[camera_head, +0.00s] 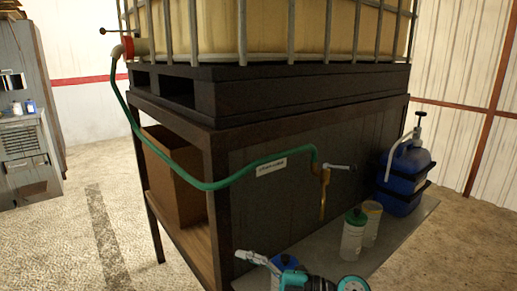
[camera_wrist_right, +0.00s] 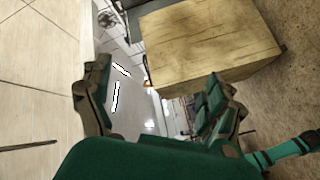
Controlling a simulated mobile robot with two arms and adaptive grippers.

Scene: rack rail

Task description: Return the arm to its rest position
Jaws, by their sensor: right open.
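My right gripper (camera_wrist_right: 157,82) shows in the right wrist view with its two fingers well apart. No object is visible between the fingers, and a pale wooden block or box (camera_wrist_right: 210,42) shows beyond them. In the head view, part of my arm (camera_head: 318,284) shows at the bottom edge, in front of the rack's lower right. I cannot tell the gripper's state from that view. My left gripper is not in view.
A dark rack (camera_head: 217,170) carries a caged tank (camera_head: 275,30). A green hose (camera_head: 205,185) runs to a brass tap (camera_head: 324,190). A green-lidded jar (camera_head: 353,240), a yellow-lidded jar (camera_head: 371,225) and a blue canister (camera_head: 402,180) stand on a grey shelf.

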